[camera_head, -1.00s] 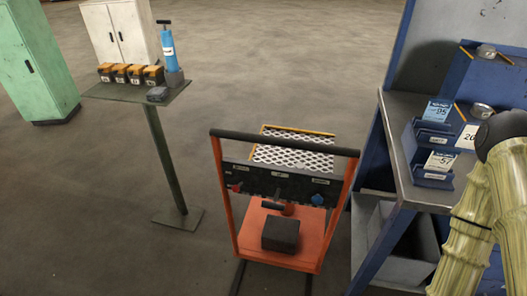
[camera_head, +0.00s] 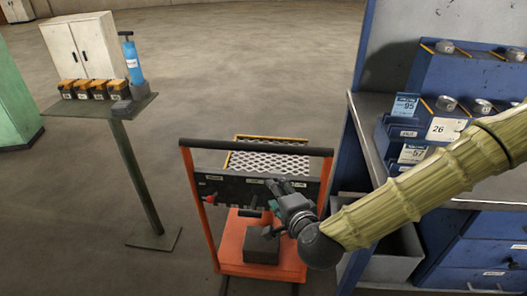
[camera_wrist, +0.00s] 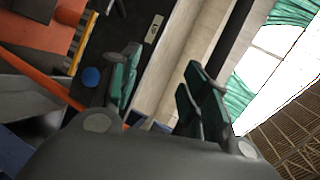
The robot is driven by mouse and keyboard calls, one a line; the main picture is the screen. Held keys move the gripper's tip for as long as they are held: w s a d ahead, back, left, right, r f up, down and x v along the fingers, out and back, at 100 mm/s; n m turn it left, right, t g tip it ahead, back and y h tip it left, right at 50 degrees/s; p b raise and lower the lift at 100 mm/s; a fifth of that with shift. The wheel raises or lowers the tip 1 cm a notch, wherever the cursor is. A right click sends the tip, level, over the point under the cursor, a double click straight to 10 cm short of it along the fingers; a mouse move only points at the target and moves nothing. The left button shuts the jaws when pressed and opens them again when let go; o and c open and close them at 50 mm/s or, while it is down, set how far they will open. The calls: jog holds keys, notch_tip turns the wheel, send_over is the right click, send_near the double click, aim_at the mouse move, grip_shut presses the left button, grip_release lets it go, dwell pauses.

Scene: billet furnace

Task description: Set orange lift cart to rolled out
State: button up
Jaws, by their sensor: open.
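The orange lift cart (camera_head: 233,247) stands upright on the floor in the head view. It has a black push bar (camera_head: 255,147), a dark labelled panel with a red knob (camera_head: 210,198) at its left end, and a mesh platform (camera_head: 268,163) behind. My gripper (camera_head: 272,187) is in front of the right half of this panel and hides part of it. In the wrist view my gripper (camera_wrist: 160,88) is open, its green-padded fingers apart with nothing between them. A blue knob (camera_wrist: 91,77) on the panel is just left of the fingers. I cannot tell whether a finger touches the cart.
A blue workbench (camera_head: 362,130) with bins and cards stands close at the cart's right. White (camera_head: 88,45) and green cabinets are behind.

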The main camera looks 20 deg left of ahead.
jog(key=m+t, duration=0.2)
send_near(266, 151)
jog(key=shift+y, duration=0.3)
jog(key=p+x, duration=0.1)
jog(key=x, duration=1.1)
jog(key=shift+d+f, duration=0.1)
jog(key=shift+d, duration=0.05)
grip_shut()
